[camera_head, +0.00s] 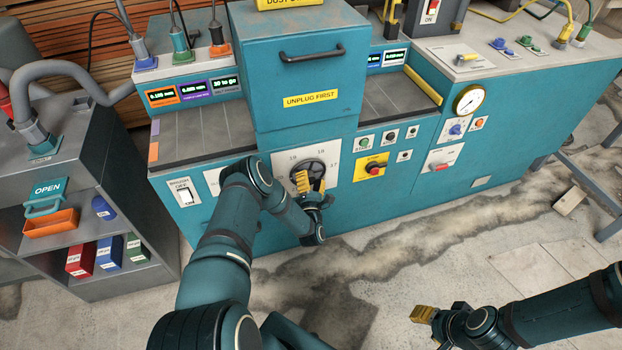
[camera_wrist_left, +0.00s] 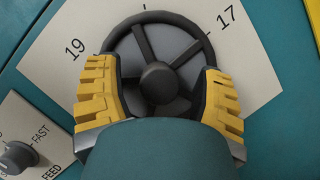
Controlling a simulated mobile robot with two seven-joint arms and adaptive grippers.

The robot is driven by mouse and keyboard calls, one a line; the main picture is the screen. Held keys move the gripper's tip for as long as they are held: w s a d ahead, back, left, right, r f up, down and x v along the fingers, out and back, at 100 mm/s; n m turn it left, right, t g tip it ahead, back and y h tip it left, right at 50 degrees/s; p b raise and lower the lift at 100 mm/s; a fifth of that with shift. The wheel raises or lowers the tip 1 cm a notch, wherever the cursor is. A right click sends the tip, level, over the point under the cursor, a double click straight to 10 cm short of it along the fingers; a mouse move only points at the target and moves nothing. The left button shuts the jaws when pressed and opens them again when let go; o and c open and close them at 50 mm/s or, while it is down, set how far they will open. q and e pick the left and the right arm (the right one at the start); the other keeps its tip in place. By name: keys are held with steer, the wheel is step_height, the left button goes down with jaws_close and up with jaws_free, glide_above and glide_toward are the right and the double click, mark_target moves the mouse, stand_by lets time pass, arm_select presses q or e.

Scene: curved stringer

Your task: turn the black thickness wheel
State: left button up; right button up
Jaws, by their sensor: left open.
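The black thickness wheel (camera_head: 309,170) sits on a pale dial plate marked with numbers on the front of the teal machine. In the left wrist view the wheel (camera_wrist_left: 158,75) shows its spokes and round hub, between the marks 19 and 17. My left gripper (camera_head: 311,184) is at the wheel, with its yellow fingers (camera_wrist_left: 160,95) open on either side of the lower rim. I cannot tell whether they touch it. The lower part of the wheel is hidden by the gripper. My right gripper (camera_head: 424,316) is low at the right, away from the machine; its opening is unclear.
A FAST/FEED knob (camera_wrist_left: 18,157) is left of the wheel. A yellow panel with a red button (camera_head: 373,167) is right of it. A grey shelf (camera_head: 100,180) with coloured boxes stands at the left. The floor (camera_head: 400,265) before the machine is mostly clear.

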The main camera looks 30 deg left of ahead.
arm_select(q)
jaws_close()
